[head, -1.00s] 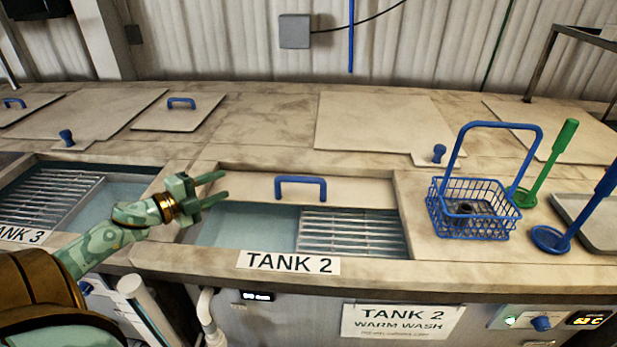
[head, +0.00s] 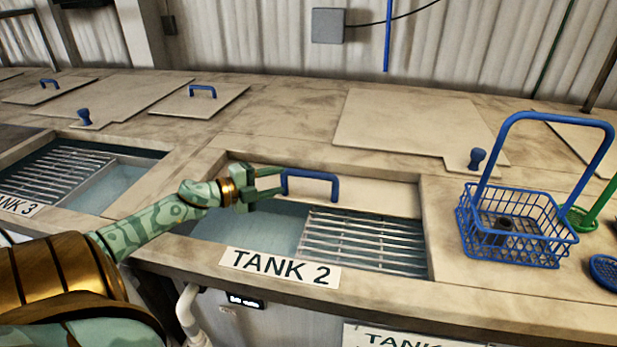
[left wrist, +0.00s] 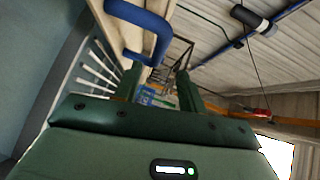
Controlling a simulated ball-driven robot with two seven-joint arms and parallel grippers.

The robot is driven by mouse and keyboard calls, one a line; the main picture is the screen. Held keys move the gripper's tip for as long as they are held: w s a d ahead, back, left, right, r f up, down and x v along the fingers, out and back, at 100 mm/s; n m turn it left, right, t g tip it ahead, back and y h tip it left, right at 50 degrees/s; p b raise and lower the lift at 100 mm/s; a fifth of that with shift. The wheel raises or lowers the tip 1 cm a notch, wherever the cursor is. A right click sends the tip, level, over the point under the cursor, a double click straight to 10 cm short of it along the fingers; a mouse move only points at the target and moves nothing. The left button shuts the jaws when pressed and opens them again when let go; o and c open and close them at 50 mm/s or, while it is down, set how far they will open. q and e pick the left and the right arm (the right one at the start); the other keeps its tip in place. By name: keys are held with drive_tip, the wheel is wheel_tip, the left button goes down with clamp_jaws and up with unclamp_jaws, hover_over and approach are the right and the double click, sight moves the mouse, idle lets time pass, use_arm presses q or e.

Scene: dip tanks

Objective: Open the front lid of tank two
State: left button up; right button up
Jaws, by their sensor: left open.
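Tank two (head: 250,225) lies open at its front, showing water and a metal grate (head: 365,240). Its front lid (head: 375,193) is a beige panel at the back of the opening, with a blue handle (head: 312,175) standing on it. My left gripper (head: 280,183) is open, with its fingertips at the left end of the handle; I cannot tell whether they touch it. In the left wrist view the blue handle (left wrist: 150,25) shows just beyond the open fingers (left wrist: 158,88). My right gripper is not in view.
A blue wire basket (head: 515,228) with a dark object inside stands right of tank two. A green-handled tool (head: 582,217) is beside it. Tank three (head: 85,180) is open at the left. A rear lid with a blue knob (head: 477,158) lies behind.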

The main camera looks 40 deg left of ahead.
sight(302, 175)
use_arm(q)
drive_tip(key=b+x, duration=0.1)
drive_tip(key=x, duration=0.9)
drive_tip(key=shift+w, duration=0.1)
drive_tip(key=shift+c, duration=0.3)
